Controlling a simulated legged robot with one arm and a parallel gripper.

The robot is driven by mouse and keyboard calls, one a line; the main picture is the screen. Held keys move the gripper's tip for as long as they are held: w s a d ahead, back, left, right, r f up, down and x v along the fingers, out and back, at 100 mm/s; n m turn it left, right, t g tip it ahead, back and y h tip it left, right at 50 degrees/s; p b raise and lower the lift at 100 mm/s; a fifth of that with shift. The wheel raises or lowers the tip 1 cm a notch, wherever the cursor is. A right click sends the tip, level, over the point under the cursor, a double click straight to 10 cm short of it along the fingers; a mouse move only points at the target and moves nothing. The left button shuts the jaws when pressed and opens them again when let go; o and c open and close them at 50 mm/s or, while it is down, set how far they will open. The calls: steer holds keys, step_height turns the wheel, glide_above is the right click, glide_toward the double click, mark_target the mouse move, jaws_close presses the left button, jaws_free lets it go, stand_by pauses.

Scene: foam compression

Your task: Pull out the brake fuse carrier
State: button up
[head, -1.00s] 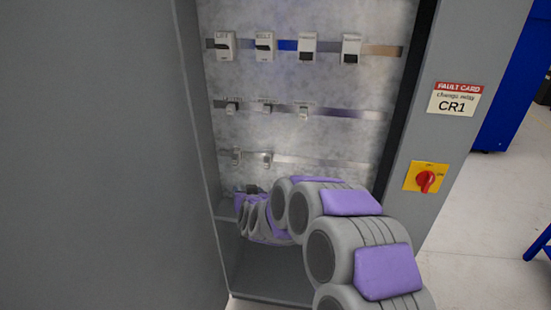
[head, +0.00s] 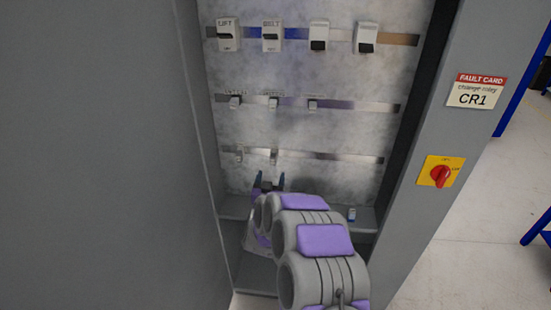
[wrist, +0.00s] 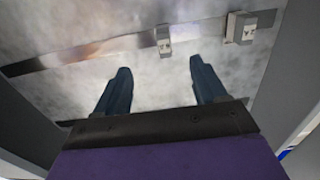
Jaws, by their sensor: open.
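Small fuse-like units sit on the middle rail (head: 360,107) of the cabinet's back panel: a left one (head: 235,102), a centre one (head: 273,103) and a right one (head: 312,104). Their labels are too blurred to tell which is the brake fuse carrier. Two small units, left (head: 239,154) and right (head: 273,156), sit on the lower rail (head: 340,157). My gripper (head: 267,180) is open and empty just below this rail.
Several breakers line the top rail, including LIFT (head: 228,35) and BELT (head: 271,37). A small white-and-blue item (head: 351,214) stands on the cabinet shelf (head: 363,222). The right cabinet frame bears a CR1 fault card (head: 475,91) and a red rotary switch (head: 440,175). A grey wall closes the left.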

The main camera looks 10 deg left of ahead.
mark_target(273, 162)
steer(key=shift+a, duration=0.2)
steer(key=w, duration=0.7)
steer(key=shift+d, duration=0.1)
steer(key=shift+w, duration=0.7)
steer(key=shift+w+a+f, duration=0.1)
steer(key=shift+w+a, duration=0.2)
steer(key=shift+d, duration=0.2)
steer(key=shift+a, duration=0.15)
steer(key=shift+p, duration=0.3)
